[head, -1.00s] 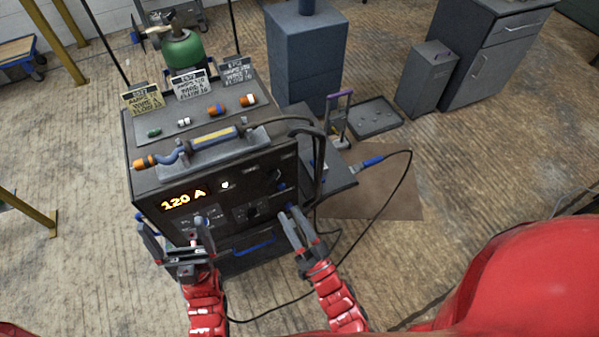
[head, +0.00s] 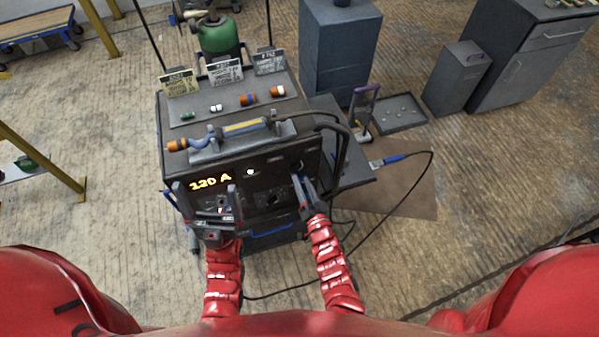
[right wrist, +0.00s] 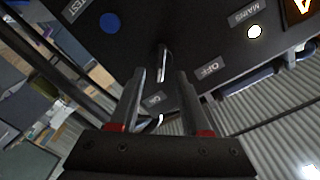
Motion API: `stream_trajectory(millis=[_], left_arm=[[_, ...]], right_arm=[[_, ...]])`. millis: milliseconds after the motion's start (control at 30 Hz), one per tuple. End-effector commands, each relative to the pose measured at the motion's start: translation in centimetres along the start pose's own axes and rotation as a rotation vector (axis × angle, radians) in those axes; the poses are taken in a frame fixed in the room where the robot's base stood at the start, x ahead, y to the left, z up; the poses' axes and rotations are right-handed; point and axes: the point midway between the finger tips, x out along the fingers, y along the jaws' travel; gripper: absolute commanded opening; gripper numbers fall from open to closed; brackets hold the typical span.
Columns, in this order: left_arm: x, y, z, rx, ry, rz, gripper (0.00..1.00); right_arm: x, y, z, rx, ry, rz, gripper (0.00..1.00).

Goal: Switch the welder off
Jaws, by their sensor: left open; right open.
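The welder (head: 172,125) is a dark box with a lit display (head: 211,183) that reads about 120 A. A white lamp (head: 250,171) glows on its front panel, and it also shows by the MAINS label in the right wrist view (right wrist: 254,31). My right gripper (head: 304,184) is open at the right part of the panel. In the right wrist view a metal switch lever (right wrist: 163,62) stands between or just beyond its fingertips, near an OFF label (right wrist: 209,69); contact cannot be told. My left gripper (head: 207,198) is open before the panel's left part, hiding controls there.
A side shelf (head: 350,171) and black cable (head: 428,185) lie to the right. Grey cabinets (head: 338,50) stand behind.

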Motion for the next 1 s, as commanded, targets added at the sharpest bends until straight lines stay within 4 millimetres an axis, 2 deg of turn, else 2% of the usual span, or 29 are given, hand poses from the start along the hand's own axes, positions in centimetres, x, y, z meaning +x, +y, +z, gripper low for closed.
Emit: stream_trajectory(millis=[33,233,633,900,1000], left_arm=[[0.1,0.0,0.0,0.0,0.0,0.0,1.0],[-0.1,0.0,0.0,0.0,0.0,0.0,1.0],[-0.1,0.0,0.0,0.0,0.0,0.0,1.0],[-0.1,0.0,0.0,0.0,0.0,0.0,1.0],[-0.1,0.0,0.0,0.0,0.0,0.0,1.0]], right_arm=[[0.9,0.0,-0.2,0.002,0.001,0.0,0.47],[3.0,0.1,0.0,0.001,0.0,0.001,0.47],[3.5,0.0,0.1,0.0,-0.001,0.0,0.47],[3.5,0.0,0.1,0.0,-0.001,0.0,0.0],[3.5,0.0,0.1,0.0,-0.001,0.0,0.0]])
